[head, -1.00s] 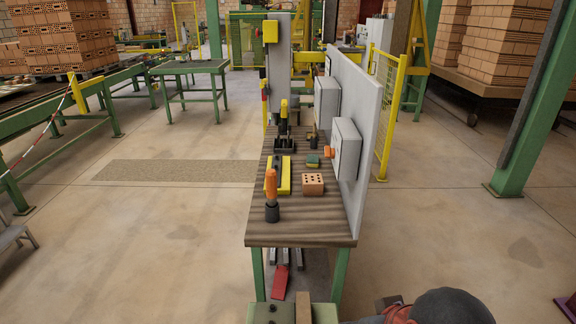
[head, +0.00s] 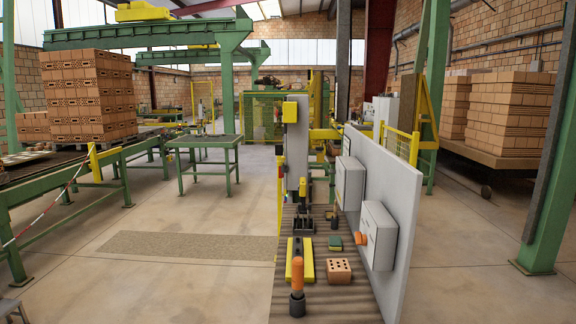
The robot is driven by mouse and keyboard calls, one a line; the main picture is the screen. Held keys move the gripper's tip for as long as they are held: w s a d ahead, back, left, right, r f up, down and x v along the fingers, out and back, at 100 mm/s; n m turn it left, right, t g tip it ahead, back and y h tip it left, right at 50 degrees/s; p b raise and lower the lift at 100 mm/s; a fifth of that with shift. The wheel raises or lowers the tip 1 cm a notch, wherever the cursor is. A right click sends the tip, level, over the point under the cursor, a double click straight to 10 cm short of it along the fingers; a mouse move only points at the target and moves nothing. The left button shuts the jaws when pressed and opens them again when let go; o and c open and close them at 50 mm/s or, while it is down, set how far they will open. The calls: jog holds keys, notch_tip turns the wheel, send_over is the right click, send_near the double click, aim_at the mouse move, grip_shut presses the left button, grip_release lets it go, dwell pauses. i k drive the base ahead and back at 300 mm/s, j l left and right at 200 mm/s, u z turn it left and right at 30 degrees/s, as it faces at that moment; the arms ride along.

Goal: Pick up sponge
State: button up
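The sponge (head: 335,243) is a small green and yellow block. It lies flat on the brown wooden workbench (head: 346,303), behind a perforated brick and left of the grey wall panel. My gripper is not in the head view, so its state is not shown.
Near the sponge are an orange brick (head: 339,270), a yellow level (head: 300,259), an orange-handled tool (head: 297,287) and a black clamp (head: 303,222). A grey panel (head: 397,200) with boxes borders the bench's right side. Open floor (head: 190,285) lies left.

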aim_at(335, 242)
jog(key=k+j, duration=0.1)
jog(key=j, duration=0.75)
jog(key=k+j, duration=0.15)
jog(key=j, duration=0.25)
jog(key=j+z, duration=0.1)
jog(key=j, duration=0.3)
jog(key=i+j, duration=0.15)
jog(key=j, duration=0.35)
jog(key=i+j+z, duration=0.15)
jog(key=j, duration=0.35)
jog(key=i+j, duration=0.1)
jog(key=j, duration=0.35)
jog(key=i+j+z, duration=0.15)
jog(key=j, duration=0.4)
jog(key=i+j+z, duration=0.15)
jog(key=i+j, duration=0.4)
jog(key=i, duration=0.3)
jog(key=i+j+z, duration=0.15)
jog(key=i+j, duration=0.55)
jog(key=i, duration=0.15)
jog(key=i+l+z, duration=0.2)
jog(key=i, duration=1.1)
jog(key=i+l, duration=0.2)
jog(key=i, duration=0.05)
